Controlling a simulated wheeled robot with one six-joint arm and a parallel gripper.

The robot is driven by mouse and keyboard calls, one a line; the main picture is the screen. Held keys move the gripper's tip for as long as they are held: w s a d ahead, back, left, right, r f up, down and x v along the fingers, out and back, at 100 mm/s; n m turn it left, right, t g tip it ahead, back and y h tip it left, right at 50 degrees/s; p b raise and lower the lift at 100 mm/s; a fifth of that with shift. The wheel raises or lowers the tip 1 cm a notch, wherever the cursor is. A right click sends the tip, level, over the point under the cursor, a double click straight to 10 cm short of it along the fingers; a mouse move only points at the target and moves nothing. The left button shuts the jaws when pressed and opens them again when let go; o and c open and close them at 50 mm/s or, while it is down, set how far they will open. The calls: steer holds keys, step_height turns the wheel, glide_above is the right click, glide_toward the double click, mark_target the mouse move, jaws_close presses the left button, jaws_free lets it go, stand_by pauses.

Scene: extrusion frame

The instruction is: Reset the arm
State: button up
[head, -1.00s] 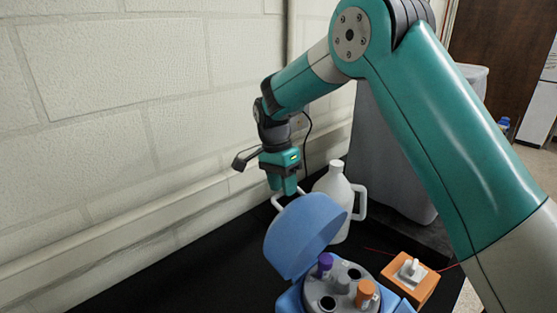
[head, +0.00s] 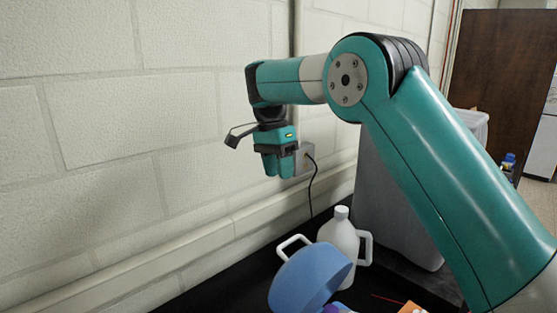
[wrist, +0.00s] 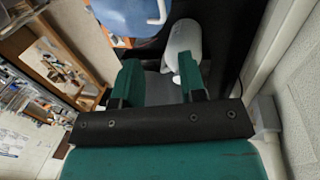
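My gripper (head: 280,164) hangs pointing down in the head view, high above the black bench and near the block wall. In the wrist view my gripper (wrist: 158,80) has its two green fingers spread apart with nothing between them. My teal arm reaches in from the right. The blue lid (wrist: 138,14) and the white jug (wrist: 184,44) also show in the wrist view.
The black bench top (head: 225,290) lies below, mostly clear at left. A grey bin (head: 385,190) stands behind the jug at right. A wall outlet (head: 306,160) with a black cord is behind the gripper. An orange block (head: 412,308) is cut by the bottom edge.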

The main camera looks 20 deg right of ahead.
stand_by(0.4)
steer(key=s+f+n+b, duration=0.3)
steer(key=s+n, duration=0.1)
steer(key=s+a+f+n+t+b, duration=0.1)
steer(key=s+f+n+b, duration=0.2)
steer(key=s+b, duration=0.1)
steer(key=s+f+n+t+b, duration=0.1)
steer(key=s+f+n+b, duration=0.2)
steer(key=s, duration=0.3)
steer(key=shift+a+n+y+b, duration=0.4)
steer(key=shift+n+b, duration=0.3)
steer(key=shift+n, duration=0.1)
steer(key=s+a+f+n+y+b, duration=0.2)
steer(key=s+f+n+b, duration=0.1)
steer(key=s, duration=0.7)
steer(key=s+a+f+n+y+b, duration=0.2)
steer(key=s+f+n, duration=0.4)
steer(key=s, duration=0.4)
steer(key=shift+a+f+b, duration=0.7)
steer(key=shift+f+b, duration=0.05)
steer(key=shift+b, duration=0.2)
